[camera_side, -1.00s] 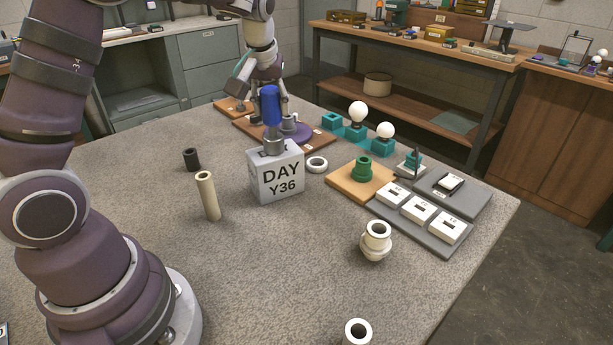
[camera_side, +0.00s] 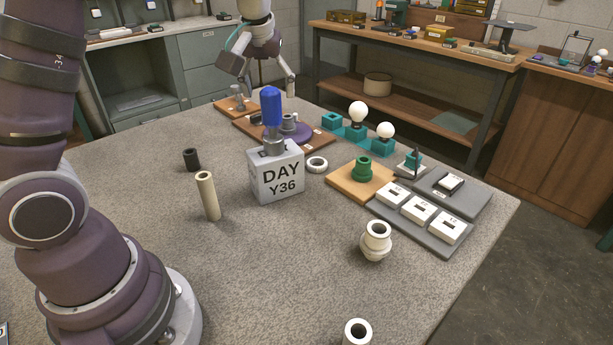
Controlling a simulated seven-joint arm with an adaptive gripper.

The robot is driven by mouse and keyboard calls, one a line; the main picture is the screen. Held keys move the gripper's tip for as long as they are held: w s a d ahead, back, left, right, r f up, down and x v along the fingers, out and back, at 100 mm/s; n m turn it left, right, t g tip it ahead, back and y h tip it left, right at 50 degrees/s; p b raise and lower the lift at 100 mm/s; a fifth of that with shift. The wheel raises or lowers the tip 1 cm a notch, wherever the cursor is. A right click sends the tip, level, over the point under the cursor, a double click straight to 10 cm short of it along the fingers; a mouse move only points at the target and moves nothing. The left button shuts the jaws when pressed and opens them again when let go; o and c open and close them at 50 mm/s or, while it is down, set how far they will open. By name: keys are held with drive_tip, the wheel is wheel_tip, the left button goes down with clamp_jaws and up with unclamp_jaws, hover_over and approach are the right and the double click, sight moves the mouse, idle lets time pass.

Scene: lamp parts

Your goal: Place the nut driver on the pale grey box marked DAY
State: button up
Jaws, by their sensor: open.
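The nut driver (camera_side: 271,110), with a blue handle and a grey metal lower end, stands upright on top of the pale grey box (camera_side: 276,180) marked DAY Y36. Its lower end appears to rest on the box's top face. My gripper (camera_side: 270,82) is open and empty, raised behind the nut driver and apart from it. Its fingers point down over the far edge of the table.
A brown board with a purple disc (camera_side: 291,132) lies behind the box. A white ring (camera_side: 317,164) and a tan board with a green socket (camera_side: 362,170) lie to its right. A beige tube (camera_side: 208,196) and a black tube (camera_side: 191,159) stand to its left. The front table area is mostly clear.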

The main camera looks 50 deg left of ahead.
drive_tip(key=v, duration=0.8)
drive_tip(key=s+d+f+m+t+h, duration=0.1)
drive_tip(key=s+d+f+m, duration=0.2)
drive_tip(key=s, duration=0.3)
drive_tip(key=s+d+f+m+t+h, duration=0.1)
drive_tip(key=s+d+f+m+h, duration=0.1)
drive_tip(key=s+d+f+m, duration=0.2)
drive_tip(key=s+d+m, duration=0.1)
drive_tip(key=s+m, duration=0.1)
drive_tip(key=s, duration=0.1)
drive_tip(key=shift+s+d, duration=0.15)
drive_tip(key=shift+d, duration=0.25)
